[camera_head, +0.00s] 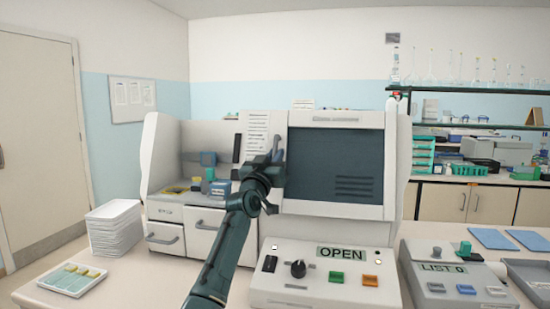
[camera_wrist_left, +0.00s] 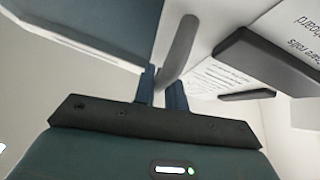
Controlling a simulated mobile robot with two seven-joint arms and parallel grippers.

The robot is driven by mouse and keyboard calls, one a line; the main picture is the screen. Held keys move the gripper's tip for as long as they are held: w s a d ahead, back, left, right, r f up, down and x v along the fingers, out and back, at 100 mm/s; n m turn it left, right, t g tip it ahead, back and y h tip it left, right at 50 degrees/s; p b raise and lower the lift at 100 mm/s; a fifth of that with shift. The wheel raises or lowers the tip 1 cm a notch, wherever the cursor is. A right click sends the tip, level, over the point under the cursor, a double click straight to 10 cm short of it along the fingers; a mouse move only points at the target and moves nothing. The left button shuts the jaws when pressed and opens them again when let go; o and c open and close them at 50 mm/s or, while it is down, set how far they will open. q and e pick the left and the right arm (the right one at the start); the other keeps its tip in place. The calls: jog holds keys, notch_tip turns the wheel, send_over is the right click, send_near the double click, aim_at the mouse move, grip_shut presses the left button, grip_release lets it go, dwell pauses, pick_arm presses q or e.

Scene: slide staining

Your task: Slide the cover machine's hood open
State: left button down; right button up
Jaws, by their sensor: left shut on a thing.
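The cover machine (camera_head: 160,160) is a large white bench unit. Its hood (camera_head: 335,116), a white frame with a dark window, stands over the right part. The left part is uncovered and shows a work area with small blue and yellow parts. My left gripper (camera_head: 276,160) is at the hood's left edge. In the left wrist view its fingers (camera_wrist_left: 162,88) are shut on a grey bar handle (camera_wrist_left: 180,45). The fingers partly hide the handle. The panel display (camera_head: 341,253) reads OPEN. My right gripper is not in view.
A stack of white trays (camera_head: 115,230) and a tray of slides (camera_head: 72,280) stand at the left. A second device (camera_head: 450,275) reading LIST 0 stands at the right, near blue mats (camera_head: 491,238). A dark vertical bar (camera_head: 237,148) is left of my gripper.

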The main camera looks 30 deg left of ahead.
pick_arm(q)
jog(key=c, duration=1.5)
grip_release()
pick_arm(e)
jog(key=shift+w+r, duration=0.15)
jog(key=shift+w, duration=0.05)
pick_arm(q)
jog(key=shift+o, duration=0.2)
jog(key=b+v, duration=0.2)
jog(key=v, duration=1.1)
jog(key=shift+b, duration=0.3)
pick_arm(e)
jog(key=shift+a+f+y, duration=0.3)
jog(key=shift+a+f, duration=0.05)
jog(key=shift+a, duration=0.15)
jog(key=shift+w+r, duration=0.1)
pick_arm(q)
jog(key=shift+s, duration=0.1)
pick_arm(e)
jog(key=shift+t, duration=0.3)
